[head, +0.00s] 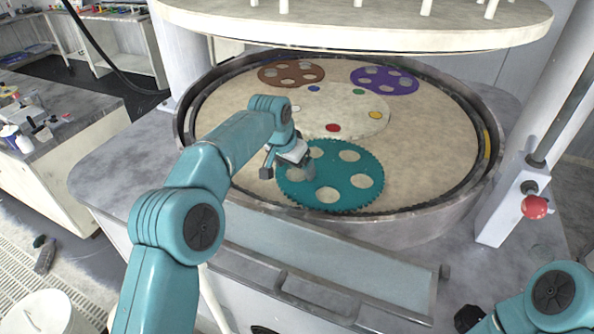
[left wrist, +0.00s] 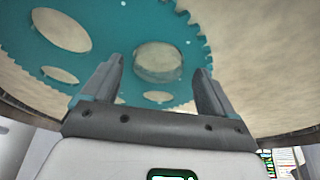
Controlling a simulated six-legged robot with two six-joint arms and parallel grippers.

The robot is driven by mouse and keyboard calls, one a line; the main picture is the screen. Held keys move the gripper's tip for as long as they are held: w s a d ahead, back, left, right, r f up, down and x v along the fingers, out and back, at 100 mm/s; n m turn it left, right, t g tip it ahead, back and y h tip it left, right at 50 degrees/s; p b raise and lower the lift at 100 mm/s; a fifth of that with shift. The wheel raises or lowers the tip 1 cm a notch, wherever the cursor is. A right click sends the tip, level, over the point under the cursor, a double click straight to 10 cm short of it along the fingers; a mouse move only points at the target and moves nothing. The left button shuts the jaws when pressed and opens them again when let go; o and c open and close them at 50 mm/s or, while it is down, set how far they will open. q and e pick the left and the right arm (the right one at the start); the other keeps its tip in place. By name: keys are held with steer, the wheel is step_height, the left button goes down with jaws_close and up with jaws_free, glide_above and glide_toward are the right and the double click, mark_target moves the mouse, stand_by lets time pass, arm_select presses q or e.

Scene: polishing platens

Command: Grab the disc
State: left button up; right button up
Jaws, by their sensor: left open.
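A large teal toothed carrier (head: 340,172) with several round holes lies on the near part of the pale platen (head: 430,150). In the left wrist view, a grey round disc (left wrist: 158,62) sits in one hole of the teal carrier (left wrist: 110,50). My left gripper (head: 287,170) is open and empty over the carrier's left side. In the left wrist view its two fingers (left wrist: 155,80) stand apart, with the disc seen between and beyond them. In the head view the gripper partly hides that hole. Only a link of my right arm shows, at the lower right.
A raised rim (head: 420,222) surrounds the platen. A thick upper plate (head: 350,35) hangs above the back. A red knob (head: 535,207) is on the right post.

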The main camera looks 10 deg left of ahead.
arm_select(q)
steer(key=shift+s+f, duration=0.1)
steer(key=shift+f, duration=0.15)
steer(key=shift+s+d, duration=0.2)
steer(key=shift+f, duration=0.1)
steer(key=c, duration=1.2)
